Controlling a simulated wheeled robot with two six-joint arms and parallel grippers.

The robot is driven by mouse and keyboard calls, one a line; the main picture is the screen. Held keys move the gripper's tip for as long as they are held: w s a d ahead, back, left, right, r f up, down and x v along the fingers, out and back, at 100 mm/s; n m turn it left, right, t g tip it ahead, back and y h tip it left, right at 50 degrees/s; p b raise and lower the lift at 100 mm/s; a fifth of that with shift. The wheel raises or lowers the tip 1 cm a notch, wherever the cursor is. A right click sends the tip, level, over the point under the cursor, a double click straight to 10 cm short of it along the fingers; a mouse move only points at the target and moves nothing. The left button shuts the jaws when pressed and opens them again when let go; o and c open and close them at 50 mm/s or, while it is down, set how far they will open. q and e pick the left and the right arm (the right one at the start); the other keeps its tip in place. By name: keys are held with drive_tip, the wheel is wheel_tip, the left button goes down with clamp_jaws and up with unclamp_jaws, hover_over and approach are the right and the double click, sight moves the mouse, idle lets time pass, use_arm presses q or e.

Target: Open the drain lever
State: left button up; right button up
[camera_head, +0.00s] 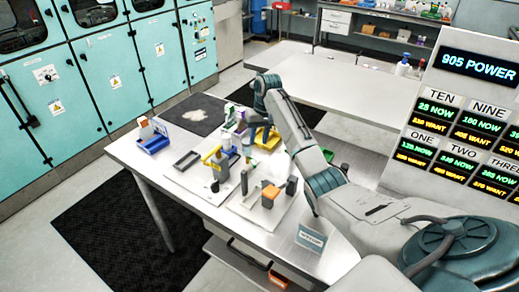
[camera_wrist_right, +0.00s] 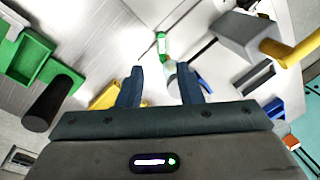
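My right gripper (camera_head: 251,150) hangs over the middle of the table in the head view, fingers pointing down. In the right wrist view its two dark blue fingers (camera_wrist_right: 160,84) are apart. A pale part with a teal band (camera_wrist_right: 173,74) shows between or just beyond the fingertips; whether they touch it I cannot tell. A green and white bottle-like thing (camera_wrist_right: 162,44) lies beyond it. A grey block (camera_wrist_right: 243,36) with a yellow handle (camera_wrist_right: 296,46) is right of the fingers. A blue piece (camera_wrist_right: 205,82) shows beside the right finger. Which part is the drain lever is unclear. My left gripper is out of view.
The table (camera_head: 150,172) holds a blue bin (camera_head: 152,143), a grey tray (camera_head: 187,160), a yellow tray (camera_head: 268,140), an orange-topped block (camera_head: 269,193) and a small sign (camera_head: 312,237). A green bin (camera_wrist_right: 28,55) and dark cylinder (camera_wrist_right: 47,103) are left of the fingers. A display board (camera_head: 470,110) stands right.

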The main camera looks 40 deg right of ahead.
sight(254, 164)
drive_tip(key=f+p, duration=0.1)
drive_tip(key=f, duration=0.1)
drive_tip(key=a+f+p, duration=0.1)
drive_tip(key=f, duration=0.2)
drive_tip(key=f+p, duration=0.1)
drive_tip(key=f, duration=0.2)
drive_tip(key=shift+w+a+f, duration=0.15)
drive_tip(key=shift+a+f, duration=0.05)
drive_tip(key=shift+f, duration=0.05)
drive_tip(key=shift+a+f, duration=0.2)
drive_tip(key=shift+f, duration=0.35)
drive_tip(key=shift+d, duration=0.1)
clamp_jaws()
